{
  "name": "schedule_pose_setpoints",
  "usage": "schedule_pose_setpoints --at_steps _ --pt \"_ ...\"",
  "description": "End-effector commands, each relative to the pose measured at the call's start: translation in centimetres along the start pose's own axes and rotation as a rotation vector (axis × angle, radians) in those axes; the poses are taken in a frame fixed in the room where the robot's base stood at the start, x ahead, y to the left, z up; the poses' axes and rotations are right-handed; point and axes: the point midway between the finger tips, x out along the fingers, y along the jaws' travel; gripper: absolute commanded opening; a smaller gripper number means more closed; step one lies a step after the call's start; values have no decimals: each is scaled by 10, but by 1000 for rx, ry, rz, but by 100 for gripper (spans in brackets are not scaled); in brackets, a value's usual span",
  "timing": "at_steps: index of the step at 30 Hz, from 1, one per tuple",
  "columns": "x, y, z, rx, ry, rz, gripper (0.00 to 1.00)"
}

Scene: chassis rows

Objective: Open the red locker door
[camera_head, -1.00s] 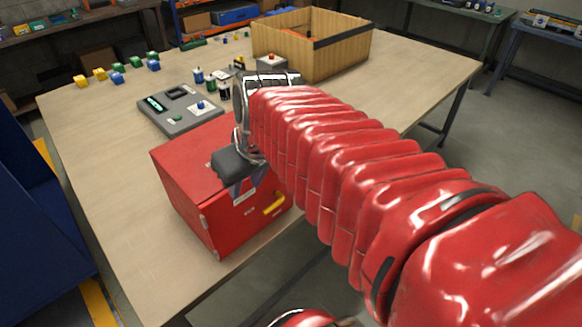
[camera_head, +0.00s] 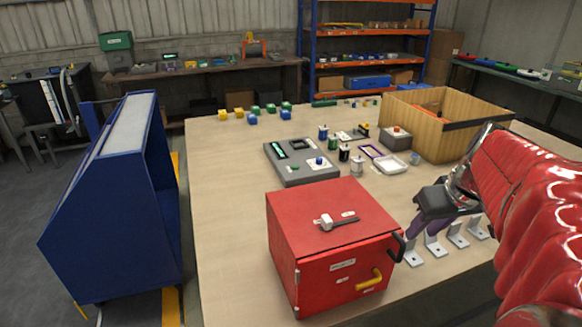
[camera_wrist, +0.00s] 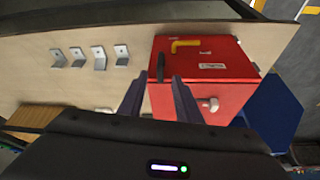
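The red locker (camera_head: 330,213) stands on the table near its front edge, with its door (camera_head: 328,279) shut. A yellow handle (camera_head: 369,279) is on the door's right part, and it shows in the wrist view (camera_wrist: 186,45). A black side handle (camera_head: 400,248) sticks out at the locker's right edge; it also shows in the wrist view (camera_wrist: 160,68). My gripper (camera_head: 424,232) is right of the locker, empty, apart from both handles. Its two fingers stand apart in the wrist view (camera_wrist: 159,84).
Several metal brackets (camera_head: 435,245) lie right of the locker, near my gripper. A grey panel (camera_head: 301,162) and small cans lie behind it. A wooden crate (camera_head: 445,133) stands at the back right. A blue cabinet (camera_head: 110,205) stands left of the table. The table left of the locker is clear.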

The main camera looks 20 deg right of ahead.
Motion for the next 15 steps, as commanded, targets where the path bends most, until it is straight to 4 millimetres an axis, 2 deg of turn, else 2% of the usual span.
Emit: schedule_pose_setpoints --at_steps 8,15 --pt "10 0 0 0 -2 -1 31" --pt "41 -1 0 -1 -3 -4 31"
